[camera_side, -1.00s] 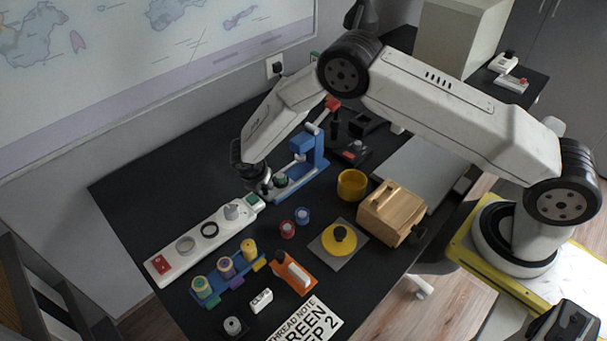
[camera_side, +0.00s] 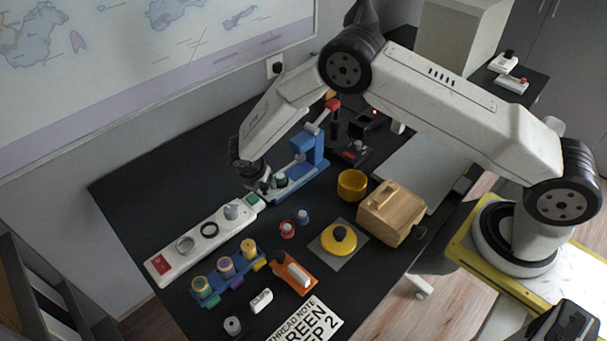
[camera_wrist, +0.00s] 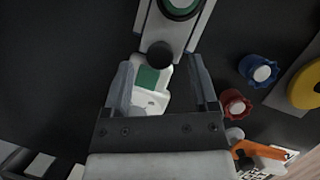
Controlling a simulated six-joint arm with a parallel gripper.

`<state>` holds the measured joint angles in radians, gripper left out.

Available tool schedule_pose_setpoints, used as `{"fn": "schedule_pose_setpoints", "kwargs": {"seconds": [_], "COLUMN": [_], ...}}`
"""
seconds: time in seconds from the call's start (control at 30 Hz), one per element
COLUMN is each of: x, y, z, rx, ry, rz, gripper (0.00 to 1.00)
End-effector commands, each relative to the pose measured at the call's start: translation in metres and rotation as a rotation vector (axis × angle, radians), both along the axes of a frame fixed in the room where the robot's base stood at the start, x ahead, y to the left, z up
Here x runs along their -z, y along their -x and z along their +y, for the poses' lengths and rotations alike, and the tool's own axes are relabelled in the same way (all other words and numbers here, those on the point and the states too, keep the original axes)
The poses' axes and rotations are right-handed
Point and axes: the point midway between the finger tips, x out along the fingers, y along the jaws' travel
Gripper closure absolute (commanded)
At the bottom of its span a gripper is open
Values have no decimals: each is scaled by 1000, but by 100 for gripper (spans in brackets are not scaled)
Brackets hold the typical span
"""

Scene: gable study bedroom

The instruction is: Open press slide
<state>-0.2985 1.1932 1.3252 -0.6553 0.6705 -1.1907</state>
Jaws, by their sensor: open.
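The blue press (camera_side: 316,150) stands at the back of the black table, with a red-tipped lever on top. Its pale slide (camera_side: 295,184) runs low toward my gripper, carrying a round dark-green piece (camera_side: 281,180). In the wrist view the slide (camera_wrist: 178,28) comes in from the top, the green-rimmed round piece (camera_wrist: 181,7) on it. A black knob (camera_wrist: 160,54) sits at the slide's near end. My gripper (camera_wrist: 162,72) is open, its fingers apart on either side, the knob near the gap between the tips. I see no finger touching the knob. My gripper (camera_side: 263,187) partly hides this end in the side view.
A white strip (camera_side: 178,262) with a red switch and green pad lies just left of the press. Red (camera_side: 287,229) and blue (camera_side: 303,216) knobs, a yellow cup (camera_side: 351,184) and a wooden box (camera_side: 393,213) stand to the right. Spools stand on a blue rack (camera_side: 233,285) in front.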

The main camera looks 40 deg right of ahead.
Motion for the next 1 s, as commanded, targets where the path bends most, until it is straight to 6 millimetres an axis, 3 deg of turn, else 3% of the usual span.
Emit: {"fn": "schedule_pose_setpoints", "kwargs": {"seconds": [0.5,1.0], "x": [-53,-60], "y": [10,12], "z": [20,23], "rx": [0,0], "ry": [-1,-1], "rz": [0,1], "gripper": [25,25]}}
